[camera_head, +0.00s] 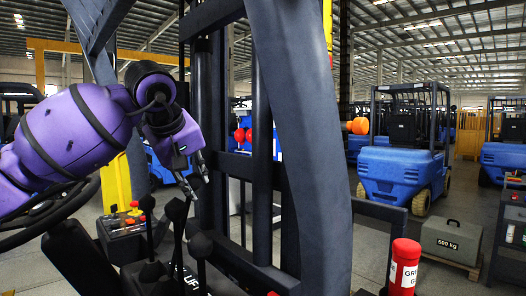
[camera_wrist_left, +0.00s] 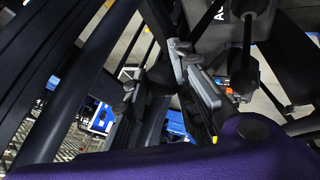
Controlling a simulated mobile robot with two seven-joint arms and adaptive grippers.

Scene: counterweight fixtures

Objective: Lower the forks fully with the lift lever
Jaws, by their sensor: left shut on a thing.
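My left gripper (camera_head: 199,174) reaches in from the left in the head view. It is shut, with its fingertips pointing down at the top of a row of black levers. The lift lever (camera_head: 179,238) rises from the console near the white "LIFT" lettering (camera_head: 190,284), and its upper end is at the fingers. The exact contact is dark and partly hidden. In the wrist view, grey finger parts and dark levers overlap. The forks cannot be made out. My right gripper is not in view.
Other black-knobbed levers (camera_head: 201,246) stand close by. The dark mast (camera_head: 263,130) and a thick blue-grey post (camera_head: 310,130) stand close on the right. A red canister (camera_head: 403,268) and a 500 kg weight (camera_head: 451,240) are farther right.

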